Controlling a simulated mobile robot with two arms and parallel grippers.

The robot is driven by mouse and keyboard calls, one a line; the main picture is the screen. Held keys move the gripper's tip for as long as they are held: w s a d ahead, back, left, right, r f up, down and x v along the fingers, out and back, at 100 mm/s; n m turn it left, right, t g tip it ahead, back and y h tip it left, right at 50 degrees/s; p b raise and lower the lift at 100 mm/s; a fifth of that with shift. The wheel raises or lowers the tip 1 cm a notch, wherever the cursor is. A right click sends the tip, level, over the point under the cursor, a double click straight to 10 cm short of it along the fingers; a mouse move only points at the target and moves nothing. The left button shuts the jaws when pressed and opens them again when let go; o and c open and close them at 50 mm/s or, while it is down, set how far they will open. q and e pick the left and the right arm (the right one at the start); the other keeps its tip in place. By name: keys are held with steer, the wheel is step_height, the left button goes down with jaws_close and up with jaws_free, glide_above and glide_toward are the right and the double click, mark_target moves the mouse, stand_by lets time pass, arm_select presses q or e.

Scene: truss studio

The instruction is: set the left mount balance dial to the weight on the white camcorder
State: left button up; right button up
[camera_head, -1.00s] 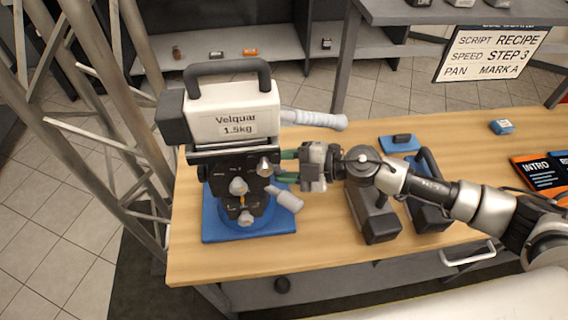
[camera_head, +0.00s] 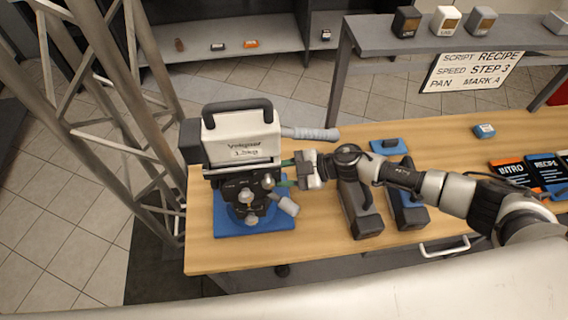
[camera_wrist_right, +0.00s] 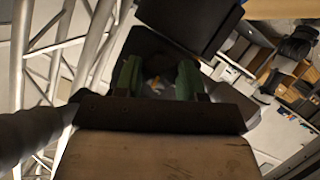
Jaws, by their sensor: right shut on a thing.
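The white camcorder (camera_head: 240,137) sits on the left mount (camera_head: 240,186) at the table's left end; its label reads "Velquar 1.5kg", clearer in the earlier frame. The mount has several silver knobs on its front and right side and stands on a blue base (camera_head: 228,226). My right gripper (camera_head: 287,172) is at the mount's right side, its green fingers closed around a side knob (camera_head: 267,181). In the right wrist view the fingers (camera_wrist_right: 158,80) flank a dark, blurred part. Dial markings are too small to read. My left gripper is not in view.
Cards (camera_head: 508,175) lie at the right. A metal truss (camera_head: 150,100) stands left of the table.

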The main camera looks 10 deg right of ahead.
steer(key=shift+m+p, duration=0.3)
steer(key=shift+p, duration=0.2)
steer(key=o, duration=0.9)
steer(key=s+d+r, duration=0.2)
steer(key=d+r, duration=0.1)
steer(key=s+d+r+b, duration=0.1)
steer(key=s+d+r, duration=0.1)
steer(key=d+r, duration=0.1)
steer(key=s+d+r+b, duration=0.1)
steer(key=s+d+r, duration=0.2)
steer(key=r, duration=0.2)
steer(key=shift+s+d, duration=0.1)
steer(key=shift+f+b, duration=0.1)
steer(key=shift+b, duration=0.25)
